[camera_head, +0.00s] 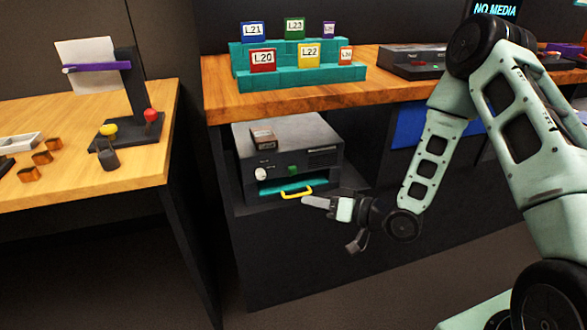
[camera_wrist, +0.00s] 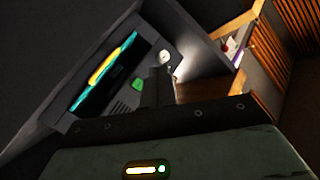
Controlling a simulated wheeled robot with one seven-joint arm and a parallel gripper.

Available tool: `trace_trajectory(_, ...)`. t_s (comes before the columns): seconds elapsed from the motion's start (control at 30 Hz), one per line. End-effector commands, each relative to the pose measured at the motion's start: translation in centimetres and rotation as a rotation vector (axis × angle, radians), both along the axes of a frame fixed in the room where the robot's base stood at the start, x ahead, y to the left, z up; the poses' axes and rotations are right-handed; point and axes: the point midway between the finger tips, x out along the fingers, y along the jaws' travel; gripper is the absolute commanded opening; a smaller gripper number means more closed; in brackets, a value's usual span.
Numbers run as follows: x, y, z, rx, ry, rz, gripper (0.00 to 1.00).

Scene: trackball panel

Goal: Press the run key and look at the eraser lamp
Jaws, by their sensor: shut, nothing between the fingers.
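The eraser (camera_head: 325,142) is a dark box on the shelf under the wooden bench. Its front has a green key (camera_head: 293,169), likely the run key, and a pale round part (camera_head: 261,174), which may be the lamp or a knob. Below is a teal drawer (camera_head: 268,188) with a yellow handle (camera_head: 297,193). In the wrist view the green key (camera_wrist: 138,85) and pale round part (camera_wrist: 165,57) show beside the fingers. My gripper (camera_head: 305,201) is shut and empty, just in front of the drawer handle in the head view. Contact with the front cannot be told.
A small brown box (camera_head: 263,138) lies on top of the eraser. On the bench above, a teal stepped rack (camera_head: 300,78) holds several labelled cartridges. A light wooden table (camera_head: 130,180) with a dark stand stands to the left. The floor in front is clear.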

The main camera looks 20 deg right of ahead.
Motion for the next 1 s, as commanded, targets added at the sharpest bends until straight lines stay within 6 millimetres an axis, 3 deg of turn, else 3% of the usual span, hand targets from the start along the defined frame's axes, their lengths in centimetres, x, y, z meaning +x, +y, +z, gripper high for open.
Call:
trace_trajectory(0.43, 0.6, 0.0, 0.0, 0.000, -0.002, 0.000, 0.00)
trace_trajectory(1.0, 7.6, 0.1, 0.0, 0.000, -0.003, 0.001, 0.00)
